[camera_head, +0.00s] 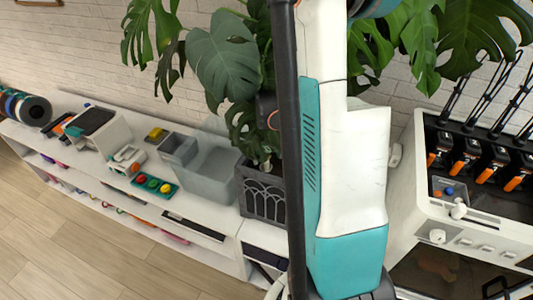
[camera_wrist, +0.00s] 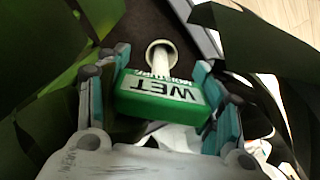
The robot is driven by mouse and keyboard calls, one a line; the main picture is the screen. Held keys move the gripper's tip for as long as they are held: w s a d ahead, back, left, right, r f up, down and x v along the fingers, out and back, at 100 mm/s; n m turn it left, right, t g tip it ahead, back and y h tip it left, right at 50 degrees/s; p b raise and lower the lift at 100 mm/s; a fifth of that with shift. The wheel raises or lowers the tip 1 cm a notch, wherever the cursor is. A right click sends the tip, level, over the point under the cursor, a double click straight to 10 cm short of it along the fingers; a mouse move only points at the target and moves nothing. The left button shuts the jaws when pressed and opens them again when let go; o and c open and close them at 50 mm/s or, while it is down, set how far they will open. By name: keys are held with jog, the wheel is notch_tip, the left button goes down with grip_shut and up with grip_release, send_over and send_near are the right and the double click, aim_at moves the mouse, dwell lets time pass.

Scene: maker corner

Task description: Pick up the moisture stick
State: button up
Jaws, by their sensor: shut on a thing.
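The moisture stick (camera_wrist: 160,95) shows in the wrist view as a green head with a pale face lettered "WET" and a white stem. The stem runs to a pale ring (camera_wrist: 162,50) against a dark brown surface; its far end is not visible. My gripper (camera_wrist: 166,88) has one teal-padded finger on each side of the green head and is shut on it. In the head view my arm covers the middle, and neither the gripper nor the stick can be made out there.
Large leaves (camera_head: 224,65) hang around the dark planter (camera_head: 262,195); leaves also crowd the wrist view (camera_wrist: 45,75). Left of the planter, a white shelf (camera_head: 85,200) holds a grey bin (camera_head: 210,172) and a button panel (camera_head: 154,184). A white machine (camera_head: 455,235) stands right.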

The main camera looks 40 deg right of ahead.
jog(key=shift+r, duration=0.1)
notch_tip(320, 180, up, 28)
jog(key=p, duration=0.6)
jog(key=shift+r+p, duration=0.2)
jog(key=shift+p, duration=0.2)
dwell(0.8)
